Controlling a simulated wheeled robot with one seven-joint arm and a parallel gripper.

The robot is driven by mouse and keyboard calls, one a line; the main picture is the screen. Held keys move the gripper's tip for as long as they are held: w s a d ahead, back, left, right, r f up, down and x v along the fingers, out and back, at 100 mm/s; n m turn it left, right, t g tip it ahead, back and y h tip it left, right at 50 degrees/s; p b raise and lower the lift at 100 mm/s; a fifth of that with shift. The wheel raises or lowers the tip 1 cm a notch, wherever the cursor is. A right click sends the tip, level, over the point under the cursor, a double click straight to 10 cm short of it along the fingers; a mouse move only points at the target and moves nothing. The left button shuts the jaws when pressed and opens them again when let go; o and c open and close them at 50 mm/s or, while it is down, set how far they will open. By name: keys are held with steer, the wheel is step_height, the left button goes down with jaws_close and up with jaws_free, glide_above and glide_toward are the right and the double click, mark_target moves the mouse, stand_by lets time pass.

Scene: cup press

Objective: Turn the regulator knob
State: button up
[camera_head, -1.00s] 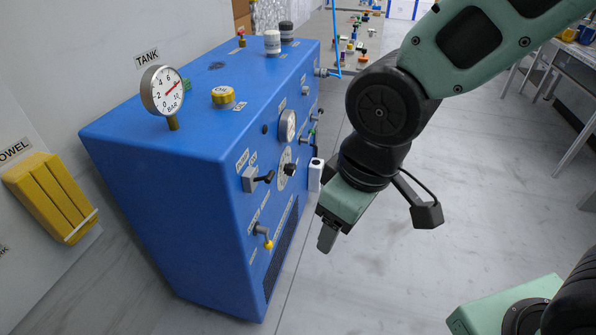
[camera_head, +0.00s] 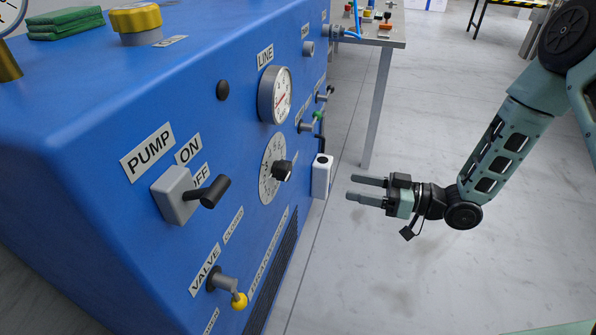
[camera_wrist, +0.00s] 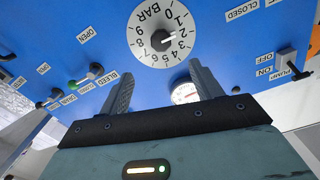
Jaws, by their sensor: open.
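The regulator knob (camera_head: 283,171) is small and black, at the centre of a pale round dial plate (camera_head: 267,186) on the blue machine's front panel. In the wrist view the picture is upside down, and the dial (camera_wrist: 147,21) with its black knob (camera_wrist: 160,41) lies beyond the fingertips, near the top middle. My gripper (camera_head: 351,188) is to the right of the panel with its fingers pointing left toward it. Its two fingers (camera_wrist: 165,72) are apart with nothing between them, and they are clear of the knob.
A white box (camera_head: 321,178) sticks out from the panel between knob and gripper in the head view. The pump switch (camera_head: 192,193), yellow-tipped valve lever (camera_head: 228,289), line gauge (camera_head: 275,95) and green-tipped lever (camera_head: 312,121) surround the dial.

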mark_target(290, 172)
steer(key=b+x, duration=0.2)
steer(key=x, duration=1.5)
steer(key=shift+w+a+r+b, duration=0.1)
steer(key=shift+b, duration=0.25)
steer(key=c, duration=1)
